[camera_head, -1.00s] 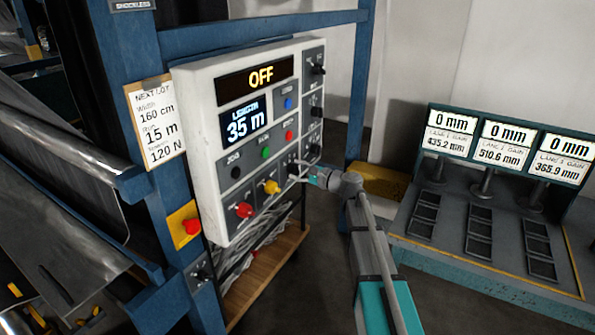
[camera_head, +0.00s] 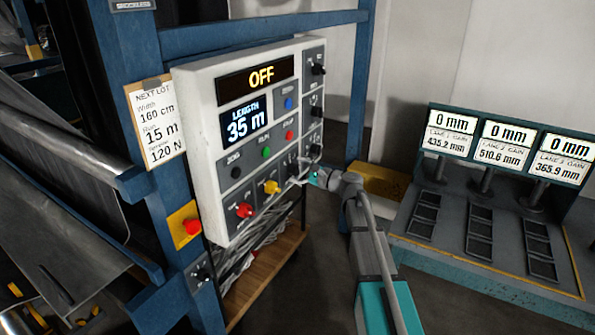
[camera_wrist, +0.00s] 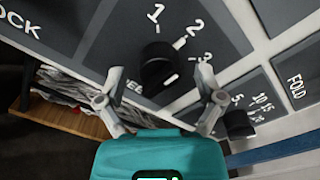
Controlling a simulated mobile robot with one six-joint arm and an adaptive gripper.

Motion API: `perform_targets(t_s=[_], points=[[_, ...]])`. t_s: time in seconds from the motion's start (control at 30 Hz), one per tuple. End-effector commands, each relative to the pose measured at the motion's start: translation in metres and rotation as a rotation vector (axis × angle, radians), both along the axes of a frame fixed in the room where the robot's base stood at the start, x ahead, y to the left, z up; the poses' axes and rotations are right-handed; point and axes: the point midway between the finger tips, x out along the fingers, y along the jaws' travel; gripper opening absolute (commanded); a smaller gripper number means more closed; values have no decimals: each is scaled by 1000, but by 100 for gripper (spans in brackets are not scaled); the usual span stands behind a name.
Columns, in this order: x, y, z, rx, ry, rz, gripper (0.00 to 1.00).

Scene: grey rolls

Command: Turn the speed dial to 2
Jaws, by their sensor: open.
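The speed dial (camera_wrist: 158,68) is a black round knob on a dark panel field marked 1, 2 and 3 in the wrist view. The white mark on its face points right, seemingly toward the 3 side; I cannot tell its exact setting. Its printed name is partly hidden. My gripper (camera_wrist: 161,72) is open, with one finger left and one right of the knob, apart from it in the picture. In the head view my gripper (camera_head: 306,176) is at the lower right of the control panel (camera_head: 205,130) and partly covers the knobs there.
Another black knob (camera_wrist: 238,124) with a numbered scale is close by my right finger. Yellow (camera_head: 271,187) and red (camera_head: 244,210) knobs are left of my gripper. A wooden shelf (camera_head: 262,275) with cables is below the panel. Lane displays (camera_head: 505,140) stand at right.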

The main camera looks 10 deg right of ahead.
Motion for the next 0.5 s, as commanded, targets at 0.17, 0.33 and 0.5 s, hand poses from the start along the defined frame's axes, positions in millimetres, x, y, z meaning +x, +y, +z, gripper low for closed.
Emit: perform_targets(t_s=[0.17, 0.33, 0.5], points=[[0, 0, 0, 0, 0, 0, 89], [-1, -1, 0, -1, 0, -1, 89], [-6, -8, 0, 0, 0, -1, 89]])
